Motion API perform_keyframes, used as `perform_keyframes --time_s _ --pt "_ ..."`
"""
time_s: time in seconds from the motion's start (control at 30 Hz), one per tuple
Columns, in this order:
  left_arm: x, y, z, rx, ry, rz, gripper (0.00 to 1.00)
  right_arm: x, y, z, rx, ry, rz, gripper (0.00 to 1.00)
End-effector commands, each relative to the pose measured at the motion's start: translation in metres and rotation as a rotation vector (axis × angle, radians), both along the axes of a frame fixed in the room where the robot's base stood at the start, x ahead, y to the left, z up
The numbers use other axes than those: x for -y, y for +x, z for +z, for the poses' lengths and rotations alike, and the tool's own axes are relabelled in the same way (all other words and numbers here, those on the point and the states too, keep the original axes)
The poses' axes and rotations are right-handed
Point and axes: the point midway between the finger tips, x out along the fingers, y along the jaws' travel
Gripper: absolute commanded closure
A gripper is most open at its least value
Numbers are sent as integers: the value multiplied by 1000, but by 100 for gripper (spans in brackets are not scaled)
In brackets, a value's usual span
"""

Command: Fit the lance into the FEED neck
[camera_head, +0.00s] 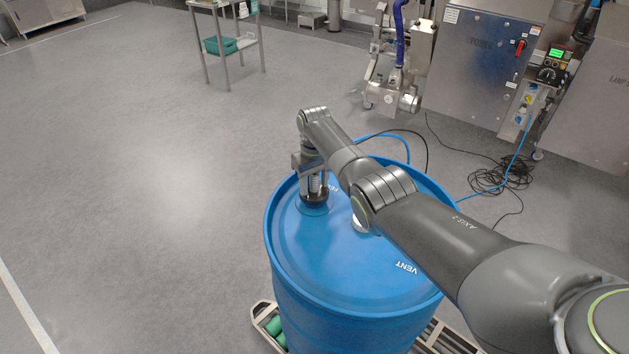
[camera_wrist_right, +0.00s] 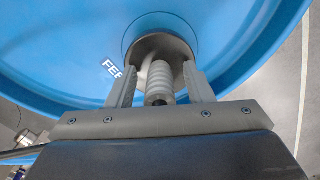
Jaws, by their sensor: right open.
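A blue drum (camera_head: 330,262) stands upright in front of me, with VENT printed on the near right of its lid. The FEED neck (camera_head: 313,208) is at the lid's left side, with my right gripper (camera_head: 313,180) just above it. In the right wrist view, a white ribbed piece (camera_wrist_right: 160,76), which looks like the lance's top, stands between my two open fingers with a gap on each side. A grey round collar (camera_wrist_right: 150,46) surrounds it at the neck, beside the partly hidden FEED lettering. How deep the lance sits is hidden. My left gripper is out of view.
The drum stands on a pallet-like base (camera_head: 262,312). A blue hose and dark cable run behind it to a coiled cable (camera_head: 490,178). Steel cabinets (camera_head: 490,60) and a wheeled machine (camera_head: 390,90) stand behind. The floor at left is clear up to a small table (camera_head: 225,45).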

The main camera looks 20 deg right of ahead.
Motion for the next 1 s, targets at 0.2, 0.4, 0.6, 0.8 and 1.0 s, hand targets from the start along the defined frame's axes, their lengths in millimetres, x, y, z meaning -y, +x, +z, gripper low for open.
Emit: perform_keyframes --time_s 0.2,0.4,0.6,0.8,1.0 --pt "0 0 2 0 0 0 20 0 1 10 2 0 0 53" --pt "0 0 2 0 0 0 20 0 1 45 6 0 1 53" --pt "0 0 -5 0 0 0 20 0 1 93 7 0 0 53" --pt "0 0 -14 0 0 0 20 0 1 138 6 0 1 53" --pt "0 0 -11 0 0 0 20 0 1 167 2 -1 0 53"
